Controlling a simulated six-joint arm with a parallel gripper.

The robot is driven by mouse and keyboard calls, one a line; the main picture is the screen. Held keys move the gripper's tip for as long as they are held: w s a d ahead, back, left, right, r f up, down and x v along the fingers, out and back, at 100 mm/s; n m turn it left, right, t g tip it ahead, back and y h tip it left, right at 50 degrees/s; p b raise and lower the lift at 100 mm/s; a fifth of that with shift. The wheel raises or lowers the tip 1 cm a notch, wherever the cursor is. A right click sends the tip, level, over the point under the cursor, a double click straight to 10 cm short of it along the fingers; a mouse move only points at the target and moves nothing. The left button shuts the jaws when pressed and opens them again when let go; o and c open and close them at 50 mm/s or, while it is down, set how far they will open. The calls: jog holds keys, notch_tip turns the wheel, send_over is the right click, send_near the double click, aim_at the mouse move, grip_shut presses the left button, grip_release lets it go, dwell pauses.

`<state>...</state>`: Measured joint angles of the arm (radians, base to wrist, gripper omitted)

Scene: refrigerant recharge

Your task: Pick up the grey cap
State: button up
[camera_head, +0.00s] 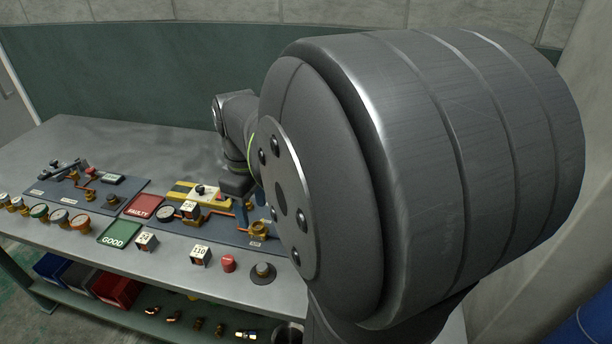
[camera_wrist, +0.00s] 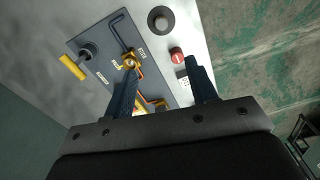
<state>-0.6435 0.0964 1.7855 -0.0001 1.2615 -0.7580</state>
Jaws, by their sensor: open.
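A round grey cap (camera_head: 263,270) sits on a wider dark disc near the front edge of the bench, right of a red cap. It also shows in the wrist view (camera_wrist: 160,19), at the top beyond my fingertips. My gripper (camera_head: 256,206) is above the right part of a blue-grey panel, behind the grey cap. In the wrist view my gripper (camera_wrist: 165,72) has its two fingers wide apart with nothing held between them. The left finger appears close to a brass fitting (camera_wrist: 130,62) on the panel; I cannot tell if they touch. My arm hides part of the bench's right side.
The red cap (camera_head: 228,264) and a block marked 110 (camera_head: 200,255) stand left of the grey cap. A green GOOD pad (camera_head: 118,233) and a red FAULTY pad (camera_head: 144,206) lie further left. Copper pipes and fittings rise from the panel. The back of the bench (camera_head: 120,140) is clear.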

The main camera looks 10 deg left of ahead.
send_over(262, 267)
jog(key=f, duration=1.4)
jog(key=shift+w+a, duration=0.15)
jog(key=shift+w, duration=0.05)
jog(key=shift+s+f, duration=0.15)
jog(key=shift+f, duration=2.45)
jog(key=c, duration=1)
jog(key=shift+r, duration=0.2)
